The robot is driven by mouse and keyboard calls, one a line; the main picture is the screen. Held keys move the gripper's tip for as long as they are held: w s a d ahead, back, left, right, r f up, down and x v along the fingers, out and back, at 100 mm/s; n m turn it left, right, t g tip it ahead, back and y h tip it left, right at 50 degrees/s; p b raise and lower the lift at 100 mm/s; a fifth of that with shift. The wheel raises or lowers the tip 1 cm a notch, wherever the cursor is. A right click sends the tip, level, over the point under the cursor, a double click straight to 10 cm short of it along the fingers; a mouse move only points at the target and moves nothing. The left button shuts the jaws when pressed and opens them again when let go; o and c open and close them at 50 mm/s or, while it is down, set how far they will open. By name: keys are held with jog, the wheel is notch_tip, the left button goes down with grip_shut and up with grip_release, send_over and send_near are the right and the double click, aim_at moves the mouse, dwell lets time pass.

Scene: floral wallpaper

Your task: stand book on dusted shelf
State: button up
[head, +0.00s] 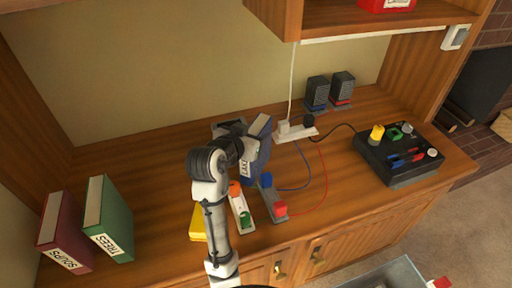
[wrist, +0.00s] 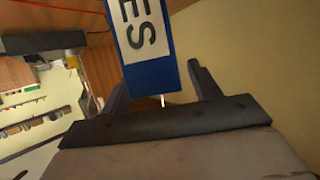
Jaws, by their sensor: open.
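A blue book (head: 262,158) with a white label stands roughly upright near the middle of the wooden shelf (head: 150,175), partly hidden by my arm. In the wrist view the blue book (wrist: 152,75) shows its label ending in "ES". My gripper (head: 243,143) is at the book. In the wrist view my gripper (wrist: 160,85) has its fingers spread, one on each side of the book's near end, with a visible gap on the right side. A red book (head: 66,232) labelled "SOUPS" and a green book (head: 109,218) labelled "TREES" stand at the left end.
A yellow item (head: 197,222) and a white strip with coloured parts (head: 240,208) lie near the front edge. A white power strip (head: 297,131), two dark speakers (head: 330,90) and a black control box (head: 398,155) are to the right. Bare shelf lies between the green book and my arm.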

jog(key=shift+x, duration=0.85)
jog(key=shift+c, duration=0.4)
grip_shut()
jog(key=shift+r, duration=0.1)
